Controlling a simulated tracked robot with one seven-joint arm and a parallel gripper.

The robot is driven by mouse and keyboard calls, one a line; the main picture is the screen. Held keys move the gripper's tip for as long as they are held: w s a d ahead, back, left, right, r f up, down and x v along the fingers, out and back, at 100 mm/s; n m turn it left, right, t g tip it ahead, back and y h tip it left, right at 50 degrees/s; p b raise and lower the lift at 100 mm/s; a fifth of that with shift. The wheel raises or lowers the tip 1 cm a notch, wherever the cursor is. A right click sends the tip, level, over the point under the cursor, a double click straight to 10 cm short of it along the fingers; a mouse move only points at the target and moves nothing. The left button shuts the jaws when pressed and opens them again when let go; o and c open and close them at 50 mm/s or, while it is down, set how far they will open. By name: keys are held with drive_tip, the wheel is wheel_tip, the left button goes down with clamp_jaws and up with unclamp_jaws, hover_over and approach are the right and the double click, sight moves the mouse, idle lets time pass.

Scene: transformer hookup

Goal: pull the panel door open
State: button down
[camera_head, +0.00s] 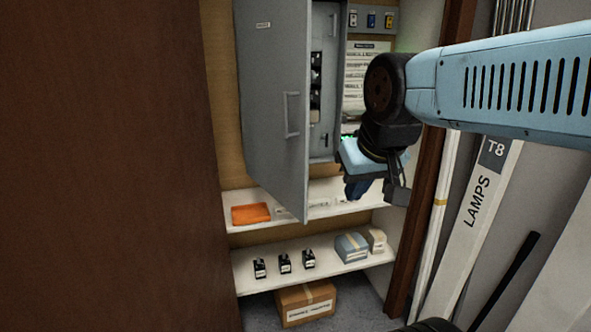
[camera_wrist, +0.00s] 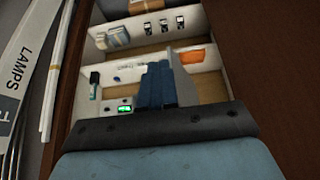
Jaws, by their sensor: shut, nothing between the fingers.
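The grey panel door (camera_head: 275,100) stands partly open in the head view, swung out from the grey panel box (camera_head: 323,150), with a gap into its dark interior. Its bar handle (camera_head: 291,115) is on the outer face near the free edge. My gripper (camera_head: 357,190) is to the right of the door's free edge, apart from the handle, pointing down above the upper shelf. In the wrist view its blue fingers (camera_wrist: 157,85) are together with nothing between them. The handle cannot be made out in the wrist view.
An orange cloth-like item (camera_head: 251,214) lies on the upper shelf. Several small black items (camera_head: 285,263) and a blue box (camera_head: 351,247) sit on the lower shelf, above a cardboard box (camera_head: 306,303). A brown wooden frame (camera_head: 408,265) and a lamp carton (camera_head: 478,200) stand at right.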

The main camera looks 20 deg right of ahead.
drive_tip(key=w, duration=0.1)
drive_tip(key=n+g+y, duration=0.3)
drive_tip(key=n+y, duration=0.2)
drive_tip(key=y, duration=0.2)
approach(307, 169)
drive_tip(key=w+d+f, duration=0.2)
drive_tip(key=w+d, duration=0.3)
drive_tip(key=w, duration=0.1)
drive_tip(key=shift+s+a+r+x, duration=0.25)
drive_tip(key=shift+a+x, duration=0.1)
drive_tip(key=shift+x, duration=1.65)
drive_tip(key=shift+s+a+r+x, duration=0.15)
drive_tip(key=shift+s+a+x, duration=0.2)
drive_tip(key=shift+x, duration=1.65)
drive_tip(key=shift+s+a+r+x, duration=0.2)
drive_tip(key=shift+a+x, duration=0.2)
drive_tip(key=shift+x, duration=1.6)
